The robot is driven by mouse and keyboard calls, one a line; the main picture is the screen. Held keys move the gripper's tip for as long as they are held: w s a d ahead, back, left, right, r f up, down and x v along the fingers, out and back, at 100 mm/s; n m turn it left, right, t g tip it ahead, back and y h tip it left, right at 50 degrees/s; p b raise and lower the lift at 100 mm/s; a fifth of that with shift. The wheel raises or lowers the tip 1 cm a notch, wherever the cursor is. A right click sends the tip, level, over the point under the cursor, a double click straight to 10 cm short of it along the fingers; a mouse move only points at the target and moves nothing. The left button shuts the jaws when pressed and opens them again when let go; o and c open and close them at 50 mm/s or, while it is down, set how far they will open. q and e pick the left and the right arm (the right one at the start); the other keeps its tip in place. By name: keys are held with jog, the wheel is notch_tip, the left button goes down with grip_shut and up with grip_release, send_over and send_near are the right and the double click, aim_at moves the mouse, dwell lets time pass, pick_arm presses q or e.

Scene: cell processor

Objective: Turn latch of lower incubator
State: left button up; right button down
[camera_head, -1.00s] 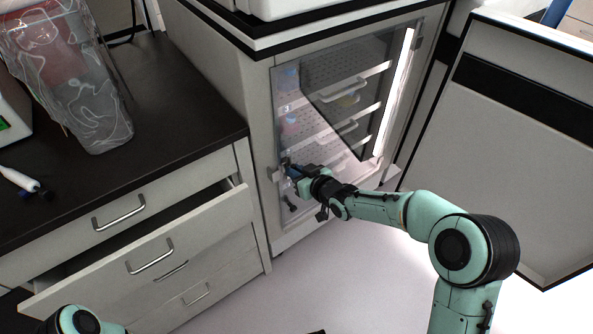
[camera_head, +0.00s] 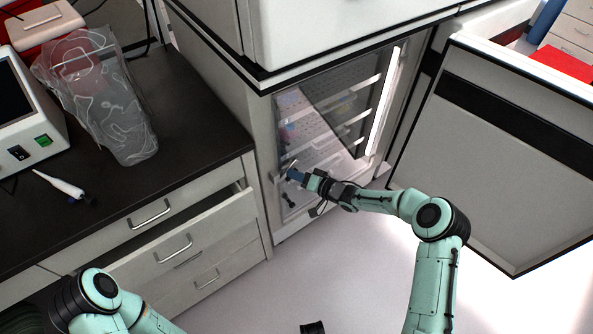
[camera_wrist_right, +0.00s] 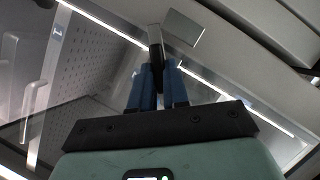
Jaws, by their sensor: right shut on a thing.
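The lower incubator (camera_head: 265,215) has its outer door (camera_head: 490,150) swung open to the right. Its inner glass door (camera_head: 300,135) is closed in front of perforated shelves. The latch (camera_head: 289,166) is at the left edge of the glass door. My right gripper (camera_head: 291,173) is at this latch, and in the right wrist view its blue fingers (camera_wrist_right: 157,85) are shut on the latch's dark, narrow handle (camera_wrist_right: 155,40). A metal plate (camera_wrist_right: 184,27) shows beside it. The fingers partly hide the latch in the head view.
A black counter (camera_head: 190,130) with drawers stands left of the incubator, and one drawer (camera_head: 180,240) is partly pulled out. A clear bag (camera_head: 120,120) and a pipette (camera_head: 60,184) lie on the counter. The floor (camera_head: 350,270) in front is clear.

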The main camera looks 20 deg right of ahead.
pick_arm(q)
jog(key=f+b, duration=0.1)
jog(key=b, duration=0.1)
jog(key=w+f+b, duration=0.1)
jog(key=f+b, duration=0.1)
jog(key=shift+w+f+t, duration=0.1)
jog(key=shift+w+t, duration=0.05)
jog(key=shift+t, duration=0.15)
pick_arm(e)
jog(key=m+y, duration=0.1)
jog(key=m, duration=0.1)
jog(key=m+t, duration=0.1)
jog(key=m, duration=0.1)
jog(key=m+y, duration=0.1)
jog(key=m, duration=0.1)
jog(key=shift+w+d+f+y, duration=0.1)
jog(key=shift+f+y, duration=0.15)
jog(key=shift+y, duration=0.05)
pick_arm(q)
jog(key=shift+f, duration=0.1)
pick_arm(e)
jog(key=shift+m+t, duration=0.3)
jog(key=shift+m, duration=0.1)
jog(key=c, duration=1.1)
grip_release()
pick_arm(q)
jog(key=shift+w+a, duration=0.1)
pick_arm(e)
jog(key=shift+f, duration=0.1)
